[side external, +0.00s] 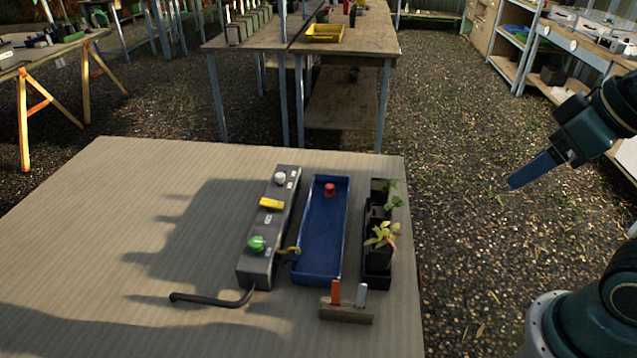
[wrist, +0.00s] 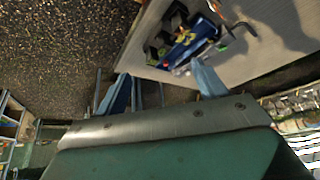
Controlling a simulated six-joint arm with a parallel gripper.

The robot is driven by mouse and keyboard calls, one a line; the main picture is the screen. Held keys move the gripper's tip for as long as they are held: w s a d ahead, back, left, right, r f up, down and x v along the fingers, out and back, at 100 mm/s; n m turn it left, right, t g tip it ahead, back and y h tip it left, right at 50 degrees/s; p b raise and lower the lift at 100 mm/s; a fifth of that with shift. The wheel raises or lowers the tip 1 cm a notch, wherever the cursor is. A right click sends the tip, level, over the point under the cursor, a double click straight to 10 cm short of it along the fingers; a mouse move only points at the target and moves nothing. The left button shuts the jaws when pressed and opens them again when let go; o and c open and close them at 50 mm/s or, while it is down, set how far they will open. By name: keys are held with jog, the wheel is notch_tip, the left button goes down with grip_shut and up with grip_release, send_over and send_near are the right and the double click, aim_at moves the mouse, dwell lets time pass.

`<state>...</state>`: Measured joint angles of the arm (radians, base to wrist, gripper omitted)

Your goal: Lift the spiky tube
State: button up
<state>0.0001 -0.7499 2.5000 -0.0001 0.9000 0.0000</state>
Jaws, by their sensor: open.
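A black tray (side external: 376,284) on the right of the table holds dark tubes with small plants. The front plant (side external: 382,235) has pointed yellow-green leaves, and a greener plant (side external: 393,201) stands behind it. I cannot tell for sure which one is the spiky tube. The far end of the tray is hard to make out. My gripper (side external: 530,170) is in the air beyond the table's right edge, well apart from the plants. Its two blue fingers (wrist: 162,88) are spread and empty in the wrist view, where the plants are small and blurred at the top.
A blue tray (side external: 322,225) with a red knob stands left of the plants. Left of it is a grey box (side external: 257,262) with knobs. A wooden block (side external: 345,313) with two upright pegs and a bent black rod (side external: 212,300) lie in front. The table's left (side external: 110,220) is clear.

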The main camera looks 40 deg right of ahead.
jog(key=n+g, duration=0.6)
jog(key=n, duration=0.3)
send_over(380, 184)
notch_tip(380, 184, down, 18)
jog(key=shift+r, duration=0.15)
jog(key=shift+f, duration=4.25)
